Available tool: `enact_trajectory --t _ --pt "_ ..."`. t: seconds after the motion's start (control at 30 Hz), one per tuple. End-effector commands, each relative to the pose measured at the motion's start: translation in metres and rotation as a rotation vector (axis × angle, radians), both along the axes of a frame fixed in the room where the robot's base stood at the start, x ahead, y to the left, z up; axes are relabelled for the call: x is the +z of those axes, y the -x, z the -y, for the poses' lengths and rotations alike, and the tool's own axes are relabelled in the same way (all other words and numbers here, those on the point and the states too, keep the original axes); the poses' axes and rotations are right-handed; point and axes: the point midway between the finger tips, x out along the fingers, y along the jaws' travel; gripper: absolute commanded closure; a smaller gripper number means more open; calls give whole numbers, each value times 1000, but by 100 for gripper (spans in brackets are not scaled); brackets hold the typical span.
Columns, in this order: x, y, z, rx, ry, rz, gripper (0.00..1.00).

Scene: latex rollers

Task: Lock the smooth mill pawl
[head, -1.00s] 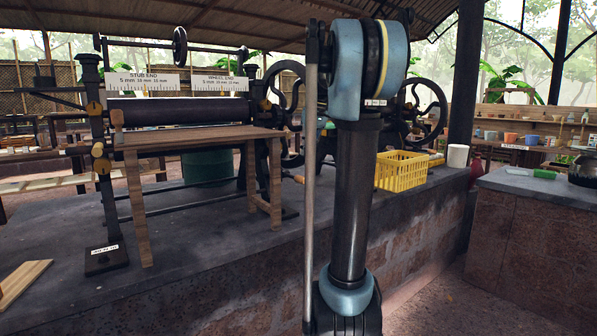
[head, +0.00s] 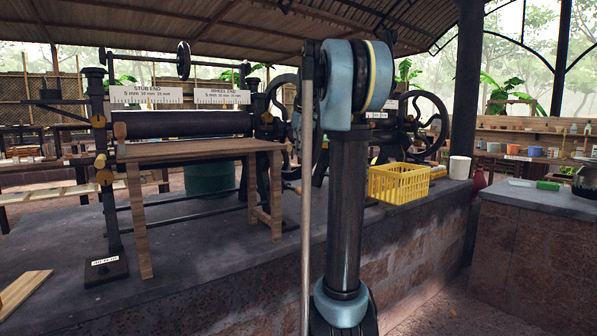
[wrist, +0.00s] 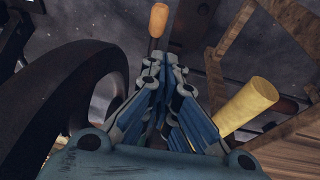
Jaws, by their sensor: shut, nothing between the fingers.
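The near mill shows a smooth dark roller (head: 190,124) under white scale plates marked STUB END (head: 147,95) and WHEEL END (head: 222,96). Its right side, with a dark wheel and gears, is partly hidden behind my arm, and I cannot make out the pawl for certain. My gripper (wrist: 165,82) is shut and empty in the wrist view. An orange wooden handle (wrist: 158,20) shows beyond its fingertips, apart from them. A thick pale-yellow cylinder (wrist: 248,106) lies right of the fingers. My gripper is hidden in the head view.
A dark curved wheel rim (wrist: 45,120) is close at the left in the wrist view. A wooden frame (wrist: 285,50) is at the right. In the head view, a wooden table (head: 200,149) stands before the roller, and a yellow crate (head: 398,184) sits on the ledge right of my arm.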

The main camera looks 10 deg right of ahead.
Motion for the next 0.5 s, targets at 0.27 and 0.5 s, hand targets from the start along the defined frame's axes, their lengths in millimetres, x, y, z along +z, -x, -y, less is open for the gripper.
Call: enact_trajectory --t 0.27,0.5 --pt "-39 -12 -2 0 0 0 100" --pt "-79 -24 -5 0 0 0 100"
